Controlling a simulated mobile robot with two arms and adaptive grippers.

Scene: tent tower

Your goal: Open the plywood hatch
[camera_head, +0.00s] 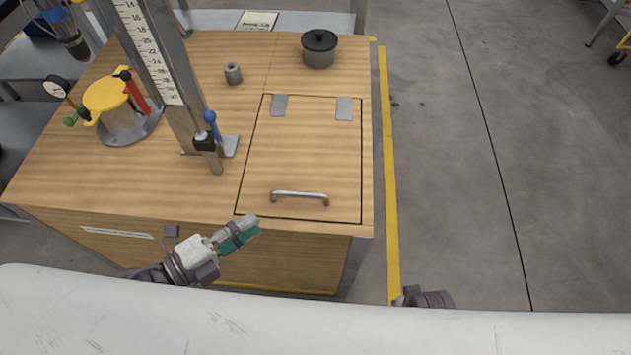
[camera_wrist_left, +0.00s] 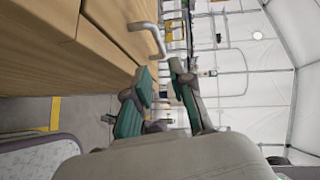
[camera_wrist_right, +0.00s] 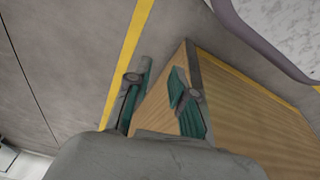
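The plywood hatch (camera_head: 303,158) lies closed and flush in the right part of the wooden bench top. Two grey hinges (camera_head: 279,105) show at its far edge. A metal bar handle (camera_head: 300,194) stands near its front edge, and the handle also shows in the left wrist view (camera_wrist_left: 148,38). My left gripper (camera_head: 248,229) is at the bench's front edge, left of and nearer than the handle, not touching it. Its fingers (camera_wrist_left: 161,84) are apart with nothing between them. My right gripper (camera_wrist_right: 158,86) is open and empty beside the bench corner; its fingers are hidden in the head view.
On the bench stand a dark pot (camera_head: 319,50), a small grey cylinder (camera_head: 233,73), a vertical scale column (camera_head: 165,75) and a yellow-topped device (camera_head: 108,97). The column's blue-knobbed lever (camera_head: 212,122) is just left of the hatch. Open floor (camera_head: 450,180) lies to the right.

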